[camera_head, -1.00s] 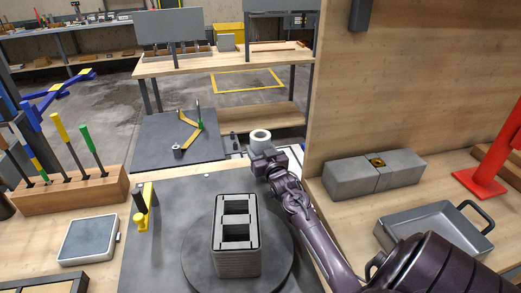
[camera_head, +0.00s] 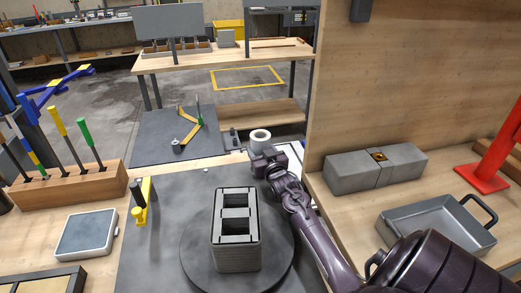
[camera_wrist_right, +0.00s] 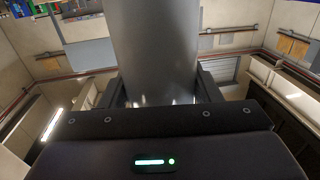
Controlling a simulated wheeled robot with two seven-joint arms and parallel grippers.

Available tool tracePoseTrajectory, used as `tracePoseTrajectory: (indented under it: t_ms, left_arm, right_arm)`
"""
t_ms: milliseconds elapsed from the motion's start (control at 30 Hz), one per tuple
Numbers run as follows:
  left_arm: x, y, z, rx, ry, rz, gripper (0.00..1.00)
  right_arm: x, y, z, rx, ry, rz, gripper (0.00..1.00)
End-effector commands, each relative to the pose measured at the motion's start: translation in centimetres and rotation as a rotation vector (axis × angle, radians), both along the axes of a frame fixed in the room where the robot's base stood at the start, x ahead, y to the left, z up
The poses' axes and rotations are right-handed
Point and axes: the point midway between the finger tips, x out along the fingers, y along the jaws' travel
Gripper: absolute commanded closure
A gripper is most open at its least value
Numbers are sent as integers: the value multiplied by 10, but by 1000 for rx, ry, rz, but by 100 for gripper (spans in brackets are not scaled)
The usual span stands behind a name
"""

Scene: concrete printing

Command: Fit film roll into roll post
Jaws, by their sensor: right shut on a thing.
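The film roll is a pale grey-white cylinder (camera_head: 260,136) with a dark hole in its top, held roughly upright at the far end of the bench. My right gripper (camera_head: 264,152) is shut on it. In the right wrist view the roll (camera_wrist_right: 155,50) fills the space between the two fingers (camera_wrist_right: 158,92). A small dark upright fitting (camera_head: 232,140) stands just left of the roll; I cannot tell whether it is the roll post. No other post shows clearly, and my arm hides part of the bench there. My left gripper is not in view.
A layered grey printed block (camera_head: 237,255) stands on a round turntable (camera_head: 193,262) in front. A yellow-and-black tool (camera_head: 140,208) is left of it. A wooden panel (camera_head: 400,80) rises close to the right of my arm, with a grey block (camera_head: 350,178) and tray (camera_head: 420,215) beside it.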

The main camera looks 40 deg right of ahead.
Motion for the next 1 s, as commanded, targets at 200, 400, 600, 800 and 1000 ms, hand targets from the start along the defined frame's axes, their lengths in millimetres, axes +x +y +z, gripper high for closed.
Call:
tracePoseTrajectory:
  t_ms: [200,400,600,800,1000]
  left_arm:
    - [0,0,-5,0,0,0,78]
    - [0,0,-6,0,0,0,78]
    - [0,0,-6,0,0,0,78]
    - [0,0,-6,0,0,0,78]
    - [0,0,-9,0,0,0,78]
  right_arm:
    - [0,0,-5,-1,-4,0,77]
    - [0,0,-8,-1,-2,0,36]
    - [0,0,-9,0,1,0,18]
    - [-1,1,-13,3,7,1,18]
    - [-17,7,-16,4,10,1,18]
